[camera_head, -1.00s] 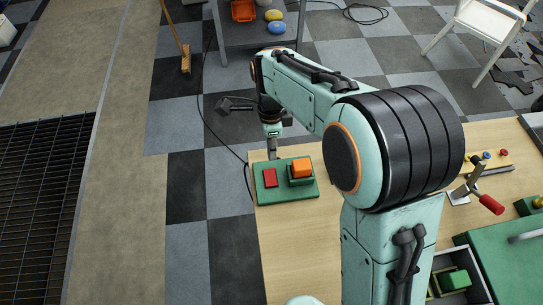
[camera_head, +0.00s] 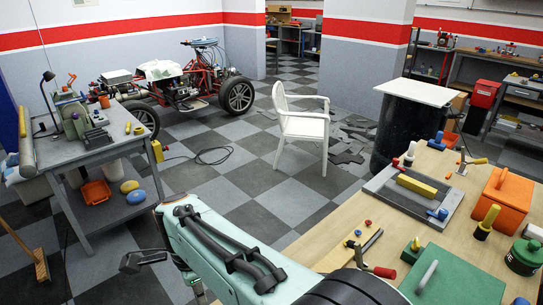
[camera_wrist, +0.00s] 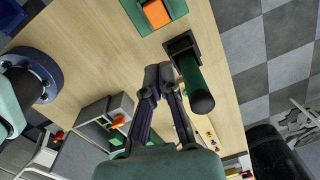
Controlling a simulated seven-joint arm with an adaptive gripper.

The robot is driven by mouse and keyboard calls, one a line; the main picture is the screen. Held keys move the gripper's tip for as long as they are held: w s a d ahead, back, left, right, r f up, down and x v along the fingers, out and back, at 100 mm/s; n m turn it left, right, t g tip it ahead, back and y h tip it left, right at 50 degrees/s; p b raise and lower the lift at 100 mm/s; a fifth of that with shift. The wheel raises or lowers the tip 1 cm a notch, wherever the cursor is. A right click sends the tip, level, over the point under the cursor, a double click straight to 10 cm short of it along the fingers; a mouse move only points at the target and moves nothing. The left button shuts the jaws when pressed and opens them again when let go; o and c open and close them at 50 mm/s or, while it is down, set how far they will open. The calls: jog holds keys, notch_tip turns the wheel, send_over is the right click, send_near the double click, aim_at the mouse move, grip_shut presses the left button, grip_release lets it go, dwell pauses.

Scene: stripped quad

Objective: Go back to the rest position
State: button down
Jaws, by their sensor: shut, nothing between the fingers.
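My gripper (camera_wrist: 157,76) shows in the wrist view, its two dark fingers meeting at the tips with nothing between them. It hangs over the wooden workbench (camera_wrist: 85,45). A green cylinder on a dark square base (camera_wrist: 199,92) appears just right of the fingertips; whether they touch it I cannot tell. Beyond the tips, at the top edge, is a green board (camera_wrist: 178,8) with an orange block (camera_wrist: 156,13). In the head view my pale green arm reaches across the bottom, and the gripper's fingers are out of sight.
The bench (camera_head: 330,228) carries a grey tray (camera_head: 385,190) with a yellow bar, an orange box (camera_head: 505,195), a green lidded box (camera_head: 455,275) and a red-handled clamp (camera_head: 380,270). A white chair (camera_head: 302,125) stands behind. A side table (camera_head: 105,145) is at left.

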jog(key=s+d+r+m+t, duration=0.15)
jog(key=d+r, duration=0.25)
jog(key=d, duration=0.5)
jog(key=s+d+r+n, duration=0.1)
jog(key=s+d+r, duration=0.2)
jog(key=d, duration=0.7)
jog(key=s+d+f+n+g, duration=0.1)
jog(key=s+f+n, duration=0.2)
jog(key=s+n, duration=0.3)
jog(key=s+d+f+n+g, duration=0.1)
jog(key=s+d+f+n, duration=0.1)
jog(key=s+n, duration=0.5)
jog(key=shift+d+f+y, duration=0.15)
jog(key=shift+f+y, duration=0.15)
jog(key=shift+f, duration=0.1)
